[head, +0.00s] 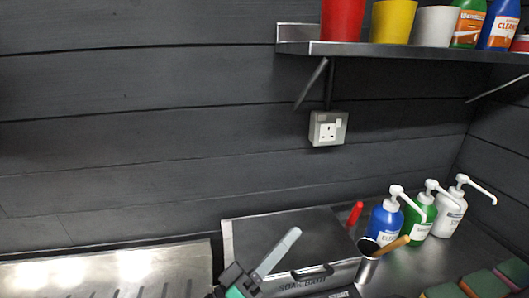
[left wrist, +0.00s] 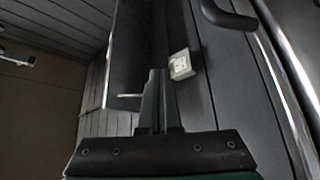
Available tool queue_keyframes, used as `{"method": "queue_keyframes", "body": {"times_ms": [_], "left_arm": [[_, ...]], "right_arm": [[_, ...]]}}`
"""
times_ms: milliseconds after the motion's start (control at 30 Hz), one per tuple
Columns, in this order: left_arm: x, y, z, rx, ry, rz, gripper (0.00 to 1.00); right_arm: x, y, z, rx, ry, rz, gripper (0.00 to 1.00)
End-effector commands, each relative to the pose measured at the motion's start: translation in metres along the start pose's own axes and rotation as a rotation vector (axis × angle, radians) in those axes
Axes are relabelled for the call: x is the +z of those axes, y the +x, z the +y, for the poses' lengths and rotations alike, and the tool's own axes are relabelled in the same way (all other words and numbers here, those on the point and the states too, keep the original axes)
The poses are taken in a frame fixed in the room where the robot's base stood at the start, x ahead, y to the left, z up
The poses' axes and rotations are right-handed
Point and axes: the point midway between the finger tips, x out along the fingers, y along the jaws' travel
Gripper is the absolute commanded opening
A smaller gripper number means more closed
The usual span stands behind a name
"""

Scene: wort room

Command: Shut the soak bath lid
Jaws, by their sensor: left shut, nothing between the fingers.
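The soak bath (head: 335,277) is a steel box on the counter at the bottom middle of the head view, with its name on the front. Its dark, flat lid (head: 285,232) lies level over the top, and I see no gap under it. A dark handle (head: 312,272) is at the front edge. My left gripper (head: 292,236) is shut and empty, in front of the lid's left part and hiding some of it; I cannot tell whether it touches. Its closed fingers (left wrist: 153,90) point up in the left wrist view. My right gripper is not in view.
A ribbed steel drainer (head: 110,270) lies left of the bath. Right of it stand a brush pot (head: 368,270), pump bottles (head: 384,222) and several sponges (head: 480,283). A shelf (head: 400,50) with pots and bottles and a wall socket (head: 328,128) are above.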

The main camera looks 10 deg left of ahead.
Motion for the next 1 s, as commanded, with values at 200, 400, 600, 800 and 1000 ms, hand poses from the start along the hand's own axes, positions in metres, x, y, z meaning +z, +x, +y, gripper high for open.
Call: {"method": "queue_keyframes", "body": {"times_ms": [200, 400, 600, 800, 1000], "left_arm": [[0.000, 0.000, 0.000, 0.000, 0.000, 0.000, 0.00], [0.000, 0.000, 0.000, -0.001, 0.000, 0.000, 0.00], [0.000, -0.004, -0.001, -0.002, -0.001, 0.000, 0.00], [-0.007, -0.036, 0.009, -0.002, 0.001, 0.003, 0.00], [-0.018, -0.085, 0.025, -0.003, 0.001, 0.004, 0.00]], "right_arm": [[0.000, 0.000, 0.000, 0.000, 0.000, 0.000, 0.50], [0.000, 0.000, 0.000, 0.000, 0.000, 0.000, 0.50], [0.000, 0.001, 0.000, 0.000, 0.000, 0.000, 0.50], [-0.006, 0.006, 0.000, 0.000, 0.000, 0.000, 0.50], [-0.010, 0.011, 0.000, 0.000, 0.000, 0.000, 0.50]]}}
